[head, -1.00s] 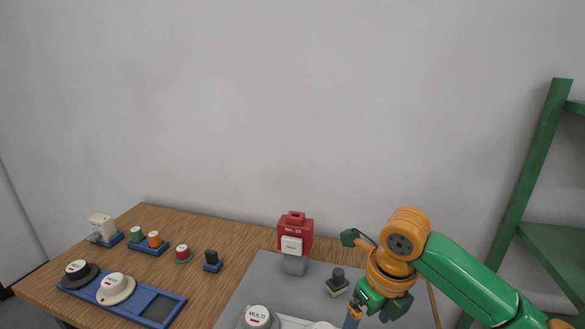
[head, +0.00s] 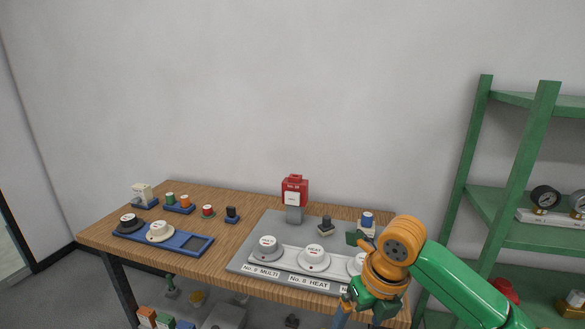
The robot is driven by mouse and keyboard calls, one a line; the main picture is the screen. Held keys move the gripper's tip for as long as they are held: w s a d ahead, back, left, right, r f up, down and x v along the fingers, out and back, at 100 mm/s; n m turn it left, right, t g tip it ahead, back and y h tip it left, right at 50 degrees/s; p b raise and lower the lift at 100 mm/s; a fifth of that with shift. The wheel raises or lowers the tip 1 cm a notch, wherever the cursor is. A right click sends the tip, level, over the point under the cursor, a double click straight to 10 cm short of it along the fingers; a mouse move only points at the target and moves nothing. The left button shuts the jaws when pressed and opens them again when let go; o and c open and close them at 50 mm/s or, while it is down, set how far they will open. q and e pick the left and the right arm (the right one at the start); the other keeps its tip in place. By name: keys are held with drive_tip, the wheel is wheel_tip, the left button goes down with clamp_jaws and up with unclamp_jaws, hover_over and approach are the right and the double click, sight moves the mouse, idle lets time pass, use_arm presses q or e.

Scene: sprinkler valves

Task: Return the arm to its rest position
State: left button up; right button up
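My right arm, green and orange, comes in from the lower right of the head view. My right gripper (head: 343,306) points down at the front right edge of the wooden table (head: 240,213). Its fingers are mostly hidden by the wrist, so its opening cannot be made out. The wrist overlaps the right part of the grey panel (head: 243,262) and partly covers the rightmost white round detector there. My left gripper and arm are not in view.
The panel holds a MULTI detector (head: 267,248), a HEAT detector (head: 313,257) and a red box (head: 294,190) on a grey post. A blue tray (head: 196,245) with two round detectors lies at left. A green shelf (head: 514,192) with gauges stands at right.

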drive_tip(key=w+a+f+m+t+y, duration=0.1)
drive_tip(key=w+f+m, duration=0.2)
drive_tip(key=f+m, duration=0.25)
drive_tip(key=w+a+f+m+y, duration=0.1)
drive_tip(key=w+f+m, duration=0.2)
drive_tip(key=f+m, duration=0.25)
drive_tip(key=s+d+f+m+h, duration=0.1)
drive_tip(key=s+d+f+m, duration=0.25)
drive_tip(key=f+m, duration=0.55)
drive_tip(key=s+d+f+m, duration=0.2)
drive_tip(key=s+f+m, duration=0.3)
drive_tip(key=f, duration=0.7)
drive_tip(key=s+d+f+m, duration=0.1)
drive_tip(key=s+f+m, duration=0.3)
drive_tip(key=s, duration=0.6)
drive_tip(key=s+d+f+m+g+h, duration=0.1)
drive_tip(key=s+f+m, duration=0.3)
drive_tip(key=s, duration=0.6)
drive_tip(key=s+d+f+m+h, duration=0.1)
drive_tip(key=s+f+m, duration=0.3)
drive_tip(key=s, duration=0.6)
drive_tip(key=shift+s+d+f+g, duration=0.25)
drive_tip(key=shift+f+g, duration=0.05)
drive_tip(key=shift+f, duration=0.35)
